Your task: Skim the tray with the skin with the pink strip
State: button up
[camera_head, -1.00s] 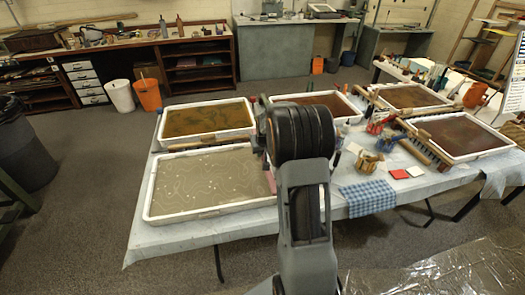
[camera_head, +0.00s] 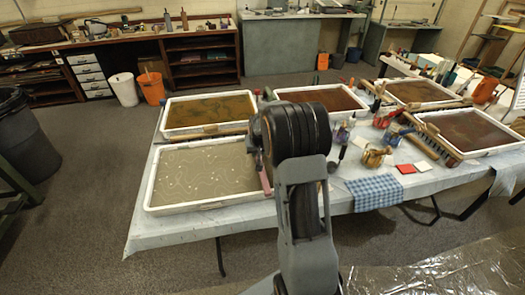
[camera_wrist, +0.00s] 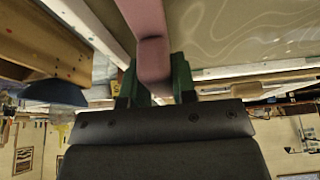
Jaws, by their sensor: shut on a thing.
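The tray with the skin (camera_head: 149,190) is the front left one in the head view. Its grey-beige surface carries pale wavy lines and small white spots, and it also shows at upper right in the wrist view (camera_wrist: 245,35). My gripper (camera_wrist: 155,85) is shut on the pink strip (camera_wrist: 151,50), which points away from its green fingers. In the head view the pink strip (camera_head: 265,182) hangs at the tray's right end. My arm hides part of that end. I cannot tell whether the strip touches the surface.
A greenish-brown tray (camera_head: 166,115) stands behind. Several reddish-brown trays stand to the right, one with a toothed wooden bar (camera_head: 437,140) beside it.

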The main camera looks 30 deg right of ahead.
jog(key=shift+w+a+b, duration=0.4)
jog(key=shift+w+a, duration=0.9)
jog(key=shift+a, duration=2.6)
jog(key=shift+w+a+b, duration=0.45)
jog(key=shift+w+a, duration=0.8)
jog(key=shift+a, duration=2.7)
jog(key=shift+w+a+b, duration=0.4)
jog(key=shift+w+a, duration=0.9)
jog(key=shift+a, duration=2.6)
jog(key=shift+w+a+p, duration=0.2)
jog(key=shift+w+a, duration=0.2)
jog(key=shift+a, duration=0.85)
jog(key=shift+w+a+p, duration=0.2)
jog(key=shift+w+a, duration=0.2)
jog(key=shift+a, duration=0.9)
jog(key=shift+w+a+p, duration=0.2)
jog(key=shift+w+a, duration=0.2)
jog(key=shift+a, duration=0.85)
jog(key=shift+w+a+r+p, duration=0.1)
jog(key=shift+w+a+p, duration=0.25)
jog(key=shift+a, duration=0.6)
jog(key=shift+w+a+f+p, duration=0.1)
jog(key=shift+w+a+p, duration=0.25)
jog(key=shift+a, duration=0.65)
jog(key=shift+w+a+r+p, duration=0.1)
jog(key=shift+w+a+p, duration=0.25)
jog(key=shift+a, duration=0.6)
jog(key=shift+s+r+p, duration=0.1)
jog(key=shift+r+p, duration=1.35)
jog(key=shift+r, duration=0.95)
